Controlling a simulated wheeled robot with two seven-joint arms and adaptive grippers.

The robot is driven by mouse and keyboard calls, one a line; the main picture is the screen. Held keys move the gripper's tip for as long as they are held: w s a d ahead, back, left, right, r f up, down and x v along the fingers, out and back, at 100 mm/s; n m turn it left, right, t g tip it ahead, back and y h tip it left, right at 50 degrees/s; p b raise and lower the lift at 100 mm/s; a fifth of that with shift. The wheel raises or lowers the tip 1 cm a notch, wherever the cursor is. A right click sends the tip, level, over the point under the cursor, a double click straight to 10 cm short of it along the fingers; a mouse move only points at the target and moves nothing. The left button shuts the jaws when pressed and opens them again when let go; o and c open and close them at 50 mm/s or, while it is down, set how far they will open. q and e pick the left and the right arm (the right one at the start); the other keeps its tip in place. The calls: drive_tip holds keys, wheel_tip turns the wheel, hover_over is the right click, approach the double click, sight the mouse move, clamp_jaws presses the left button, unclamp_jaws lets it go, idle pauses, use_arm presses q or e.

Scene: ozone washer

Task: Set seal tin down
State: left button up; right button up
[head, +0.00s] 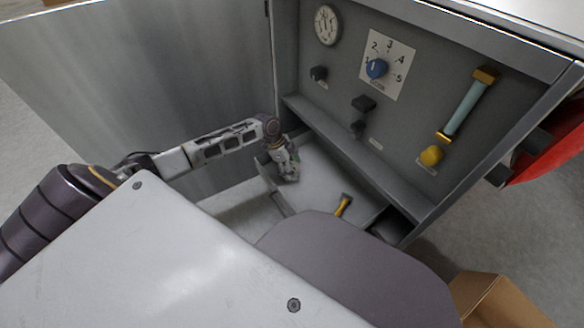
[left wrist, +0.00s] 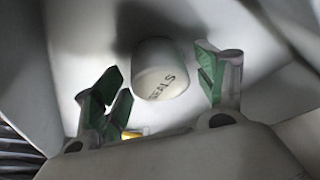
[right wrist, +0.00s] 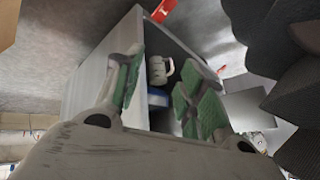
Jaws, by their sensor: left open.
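The seal tin (left wrist: 160,72), a small off-white rounded tin marked "SEALS", sits on a pale surface in the left wrist view. My left gripper (left wrist: 159,76) is open, with its green-padded fingers on either side of the tin and gaps showing between. In the head view my left gripper (head: 288,168) is low over the pale shelf (head: 322,180) inside the cabinet; the tin is hidden there. My right gripper (right wrist: 163,86) is open and empty in the right wrist view and does not show in the head view.
A yellow-handled tool (head: 343,205) lies on the shelf right of my left gripper. The panel behind carries a gauge (head: 327,25), a blue dial (head: 376,68) and a yellow knob (head: 432,155). The open door (head: 150,80) stands at left. A white mug (right wrist: 158,70) shows beyond my right gripper.

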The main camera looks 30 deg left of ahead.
use_arm(q)
drive_tip(key=shift+r, duration=0.15)
drive_tip(key=shift+p+v, duration=0.45)
drive_tip(key=shift+v, duration=0.45)
drive_tip(key=p+v, duration=0.3)
drive_tip(key=v, duration=0.7)
drive_tip(key=shift+p, duration=0.35)
use_arm(e)
wheel_tip(320, 180, up, 9)
drive_tip(key=d+g+h, duration=0.1)
drive_tip(key=shift+s+d+f+n+g, duration=0.2)
drive_tip(key=shift+s+d+n+g, duration=0.05)
drive_tip(key=shift+d+n+g, duration=0.15)
use_arm(q)
drive_tip(key=shift+s+a, duration=0.1)
drive_tip(key=shift+a, duration=0.05)
use_arm(e)
drive_tip(key=shift+s+a, duration=0.1)
